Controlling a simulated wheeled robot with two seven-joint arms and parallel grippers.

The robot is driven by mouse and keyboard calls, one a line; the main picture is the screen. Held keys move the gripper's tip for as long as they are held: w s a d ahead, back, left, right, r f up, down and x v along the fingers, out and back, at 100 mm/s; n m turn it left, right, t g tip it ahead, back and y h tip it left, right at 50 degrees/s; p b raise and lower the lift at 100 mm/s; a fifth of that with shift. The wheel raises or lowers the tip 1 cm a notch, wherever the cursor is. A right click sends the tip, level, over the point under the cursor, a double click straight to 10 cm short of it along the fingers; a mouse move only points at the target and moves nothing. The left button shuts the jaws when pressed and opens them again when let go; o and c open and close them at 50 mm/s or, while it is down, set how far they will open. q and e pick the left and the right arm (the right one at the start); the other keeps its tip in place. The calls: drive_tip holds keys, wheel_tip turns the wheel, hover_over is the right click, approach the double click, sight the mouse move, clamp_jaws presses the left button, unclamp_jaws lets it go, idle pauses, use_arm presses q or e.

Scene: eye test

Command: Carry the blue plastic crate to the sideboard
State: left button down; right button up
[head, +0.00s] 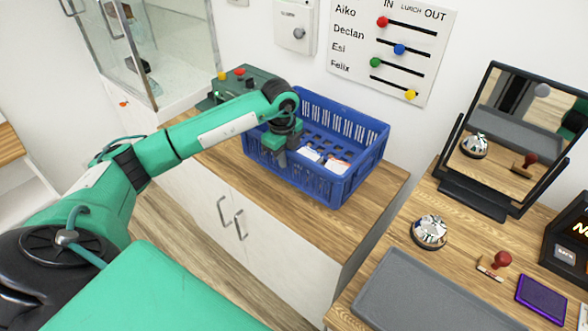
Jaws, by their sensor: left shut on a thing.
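The blue plastic crate (322,188) has slotted walls and holds small white packets with orange-red marks (337,165). It is upright over the wooden top of the white-doored sideboard (385,188) and looks to rest on it, though its underside is hidden. My left gripper (282,157) reaches in from the left and is shut on the crate's near wall. The gripper and wrist hide part of that wall and rim. My right gripper is not in view.
A green box with coloured buttons (240,84) stands behind the crate's left end, near a glass case (170,45). At right, a counter bears a bell (429,231), a stamp (498,263), a purple pad (541,298), a grey mat (430,300) and a mirror (520,110). Bare sideboard top shows right of the crate.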

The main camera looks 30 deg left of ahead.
sight(286, 178)
use_arm(q)
drive_tip(key=shift+f+p, duration=0.45)
drive_tip(key=shift+f, duration=1.9)
drive_tip(key=shift+w+f, duration=0.1)
drive_tip(key=shift+f, duration=0.4)
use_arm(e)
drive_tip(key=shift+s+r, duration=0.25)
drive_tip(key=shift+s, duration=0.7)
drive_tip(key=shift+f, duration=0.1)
use_arm(q)
drive_tip(key=c, duration=1.5)
unclamp_jaws()
drive_tip(key=shift+f, duration=0.15)
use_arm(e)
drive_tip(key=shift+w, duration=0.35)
